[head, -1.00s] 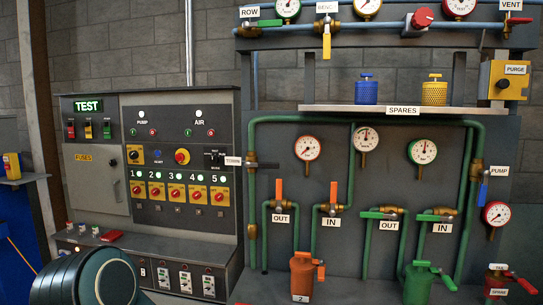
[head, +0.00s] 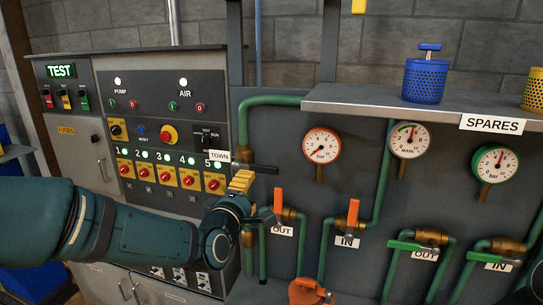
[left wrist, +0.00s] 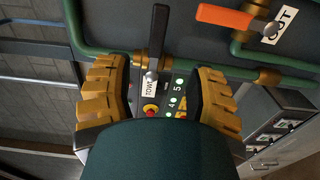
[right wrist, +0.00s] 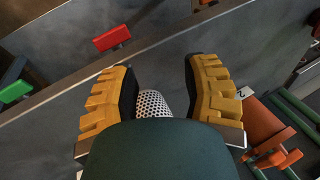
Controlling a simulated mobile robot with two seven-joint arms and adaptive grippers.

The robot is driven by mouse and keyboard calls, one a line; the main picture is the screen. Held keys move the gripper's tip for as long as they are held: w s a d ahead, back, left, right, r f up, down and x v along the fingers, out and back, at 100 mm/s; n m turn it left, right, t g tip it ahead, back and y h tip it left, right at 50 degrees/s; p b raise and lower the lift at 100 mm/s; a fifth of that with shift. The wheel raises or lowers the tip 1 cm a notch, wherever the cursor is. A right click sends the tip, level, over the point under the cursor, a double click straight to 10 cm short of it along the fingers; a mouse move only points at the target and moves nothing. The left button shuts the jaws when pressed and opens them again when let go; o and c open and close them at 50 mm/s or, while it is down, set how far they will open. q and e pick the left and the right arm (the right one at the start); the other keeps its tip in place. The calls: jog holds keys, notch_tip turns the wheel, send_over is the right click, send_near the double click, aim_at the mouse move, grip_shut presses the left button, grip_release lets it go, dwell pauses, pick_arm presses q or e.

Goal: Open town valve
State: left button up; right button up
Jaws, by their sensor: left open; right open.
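The town valve has a dark lever (head: 262,168) lying roughly level beside its white TOWN label (head: 219,156), on the green pipe right of the control cabinet. In the left wrist view, its black lever (left wrist: 158,35) and brass body (left wrist: 140,60) show ahead, between the directions of the two fingers. My left gripper (head: 241,181) is open with yellow fingers, close to the valve just below the lever; contact cannot be told. It also shows in the left wrist view (left wrist: 158,68). My right gripper (right wrist: 162,65) is open, with a white perforated object (right wrist: 153,105) partly seen between its fingers.
Orange-handled valves (head: 278,201) and green-handled valves (head: 404,246) sit right of the town valve. Gauges (head: 322,145) hang above them. A SPARES shelf (head: 400,103) juts out at upper right, bearing a blue canister (head: 424,80). The control cabinet (head: 150,90) stands left.

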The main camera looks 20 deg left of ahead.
aim_at(263, 171)
pick_arm(q)
jog(key=w, duration=0.4)
jog(key=w+p, duration=0.1)
jog(key=w, duration=0.4)
jog(key=w+p, duration=0.1)
jog(key=w, duration=0.3)
jog(key=shift+w+d+r, duration=0.15)
jog(key=shift+d, duration=0.1)
grip_shut()
jog(key=shift+w, duration=0.1)
